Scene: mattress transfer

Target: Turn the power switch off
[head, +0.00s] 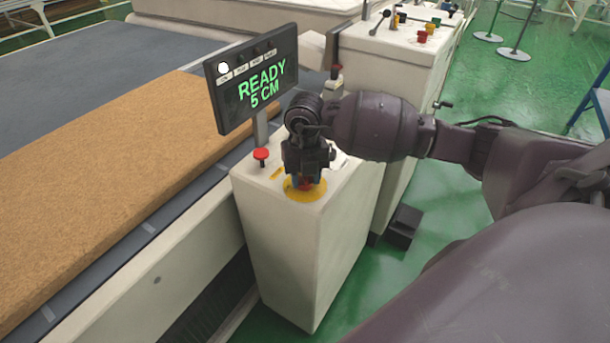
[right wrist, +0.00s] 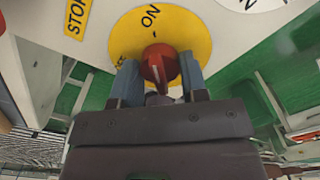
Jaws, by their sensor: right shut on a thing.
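The power switch is a red knob (right wrist: 160,64) on a yellow disc (right wrist: 193,42) with ON and OFF lettering, seen in the right wrist view. In the head view the yellow disc (head: 305,193) lies on top of a white control pedestal (head: 300,245), and the gripper hides most of the knob. My right gripper (right wrist: 157,82) has its two blue-grey fingers closed on either side of the red knob. In the head view my right gripper (head: 305,180) points down onto the disc. My left gripper is not in view.
A black display (head: 255,80) reading READY 5 CM stands on the pedestal. A red push button (head: 261,154) is left of the gripper. A brown mattress (head: 100,170) lies on the conveyor at left. A second white console (head: 390,50) stands behind. Green floor is open at right.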

